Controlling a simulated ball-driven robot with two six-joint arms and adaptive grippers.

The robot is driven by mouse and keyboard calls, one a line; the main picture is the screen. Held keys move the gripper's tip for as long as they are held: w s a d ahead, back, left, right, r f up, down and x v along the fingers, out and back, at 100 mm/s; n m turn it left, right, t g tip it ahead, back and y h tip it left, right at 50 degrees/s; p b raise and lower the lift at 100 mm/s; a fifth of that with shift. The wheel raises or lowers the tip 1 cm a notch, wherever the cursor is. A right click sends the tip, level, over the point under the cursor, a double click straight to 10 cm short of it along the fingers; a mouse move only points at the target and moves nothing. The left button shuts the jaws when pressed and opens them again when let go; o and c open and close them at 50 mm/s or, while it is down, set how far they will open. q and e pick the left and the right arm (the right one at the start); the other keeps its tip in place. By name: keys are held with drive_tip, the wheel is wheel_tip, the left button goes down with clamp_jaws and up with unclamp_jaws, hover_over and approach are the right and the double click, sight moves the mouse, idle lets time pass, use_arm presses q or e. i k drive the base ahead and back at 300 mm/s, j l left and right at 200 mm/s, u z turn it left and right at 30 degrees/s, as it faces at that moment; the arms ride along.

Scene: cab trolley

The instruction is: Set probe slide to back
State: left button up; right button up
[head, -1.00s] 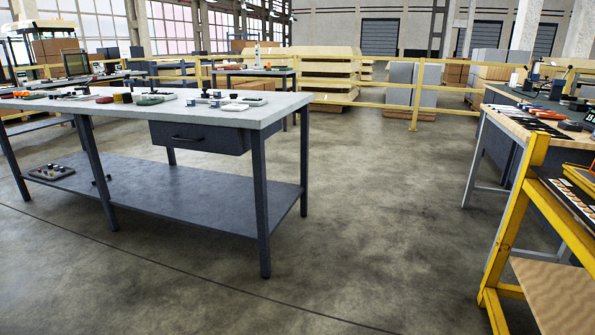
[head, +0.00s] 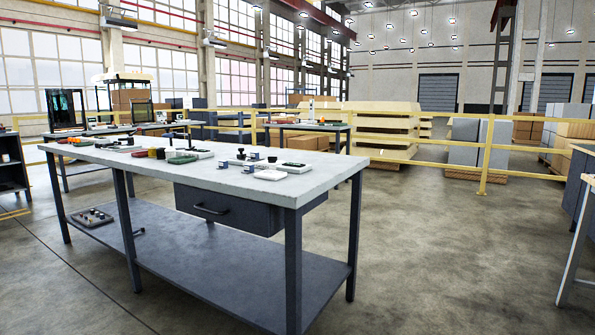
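A grey-topped workbench (head: 330,169) stands left of centre in the head view, with several small devices on its top. Near its front right lie a pale flat device (head: 271,175) and a white device with a dark face (head: 297,167). Small blue-grey blocks and a dark-knobbed piece (head: 241,154) sit just behind them. A green device (head: 183,158) lies farther left. I cannot tell which of these, if any, carries the probe slide; they are too small. Neither of my grippers is in view.
The bench has a drawer (head: 214,208) and a lower shelf (head: 215,278) with a small tray (head: 89,218). Open concrete floor (head: 430,260) lies to the right. A yellow railing (head: 484,160) runs behind, and another bench (head: 578,225) stands at the right edge.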

sight(240, 156)
drive_tip(key=i+l+u, duration=0.5)
drive_tip(key=i+j, duration=0.2)
drive_tip(key=i, duration=0.35)
drive_tip(key=i+j, duration=0.25)
drive_tip(key=i, duration=0.25)
drive_tip(key=i+j+u, duration=0.1)
drive_tip(key=i, duration=0.45)
drive_tip(key=i+j, duration=0.3)
drive_tip(key=i, duration=0.25)
